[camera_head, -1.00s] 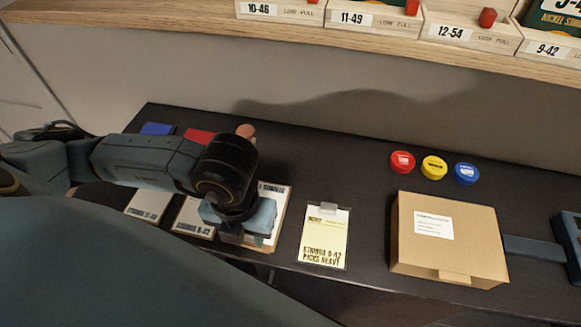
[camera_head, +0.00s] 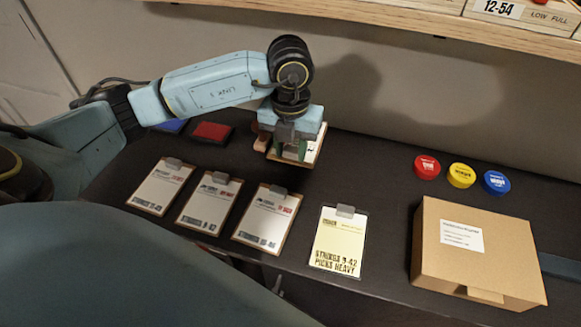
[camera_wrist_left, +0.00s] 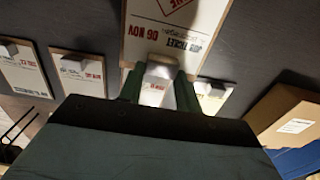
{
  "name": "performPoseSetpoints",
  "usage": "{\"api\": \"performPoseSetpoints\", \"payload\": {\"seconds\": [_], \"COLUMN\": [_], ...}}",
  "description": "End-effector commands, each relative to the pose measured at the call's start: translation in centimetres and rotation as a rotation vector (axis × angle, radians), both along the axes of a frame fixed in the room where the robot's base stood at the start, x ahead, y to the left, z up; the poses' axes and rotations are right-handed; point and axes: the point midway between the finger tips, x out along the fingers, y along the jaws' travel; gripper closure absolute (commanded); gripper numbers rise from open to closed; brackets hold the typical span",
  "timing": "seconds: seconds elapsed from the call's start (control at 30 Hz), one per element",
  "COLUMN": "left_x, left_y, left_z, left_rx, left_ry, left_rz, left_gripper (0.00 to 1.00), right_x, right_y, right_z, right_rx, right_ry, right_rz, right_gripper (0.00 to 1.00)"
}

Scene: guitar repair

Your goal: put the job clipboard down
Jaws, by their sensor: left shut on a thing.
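My left gripper (camera_head: 290,150) is shut on a job clipboard (camera_head: 316,148) at the back of the dark bench. In the left wrist view, the fingers (camera_wrist_left: 160,88) close around the metal clip (camera_wrist_left: 160,70) of the held clipboard (camera_wrist_left: 172,28). Its white sheet reads "JOB TICKET" and "06 NOV" and bears a red stamped box. The gripper hides much of this clipboard in the head view, and I cannot tell whether it touches the bench. My right gripper is not in view.
Three brown clipboards (camera_head: 160,187), (camera_head: 209,204), (camera_head: 267,218) and a yellow-sheet clipboard (camera_head: 339,241) lie along the front. A red pad (camera_head: 212,132) is left of the gripper. Red (camera_head: 427,167), yellow (camera_head: 461,175) and blue (camera_head: 496,182) tins stand behind a cardboard box (camera_head: 475,250). Bench between gripper and tins is clear.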

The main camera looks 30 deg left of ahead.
Motion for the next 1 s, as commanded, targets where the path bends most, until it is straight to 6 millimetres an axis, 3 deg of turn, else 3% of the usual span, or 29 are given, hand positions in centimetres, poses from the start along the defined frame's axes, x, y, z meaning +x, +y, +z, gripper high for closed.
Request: {"api": "performPoseSetpoints", "payload": {"seconds": [0.03,0.27,0.5,0.93,0.97,1.0], "left_x": [-0.4,-0.4,-0.4,0.0,0.0,0.0], "left_y": [-0.1,-0.1,-0.1,0.0,0.0,0.0], "left_z": [-1.2,-2.7,-6.5,-7.3,-7.2,-7.2], "left_rx": [0.003,0.002,0.002,0.002,0.002,0.002], "left_ry": [0.009,0.008,0.009,0.006,0.006,0.006], "left_rz": [-0.003,-0.002,-0.002,-0.003,-0.003,-0.002], "left_gripper": [0.90,0.90,0.90,0.90,0.62,0.57], "right_x": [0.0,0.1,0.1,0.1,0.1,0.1], "right_y": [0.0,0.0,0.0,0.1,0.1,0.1], "right_z": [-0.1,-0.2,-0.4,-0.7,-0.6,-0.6], "right_rx": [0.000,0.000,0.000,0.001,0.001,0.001], "right_ry": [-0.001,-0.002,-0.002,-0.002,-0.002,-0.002], "right_rz": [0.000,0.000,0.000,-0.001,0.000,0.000], "right_gripper": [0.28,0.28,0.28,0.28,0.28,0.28]}}
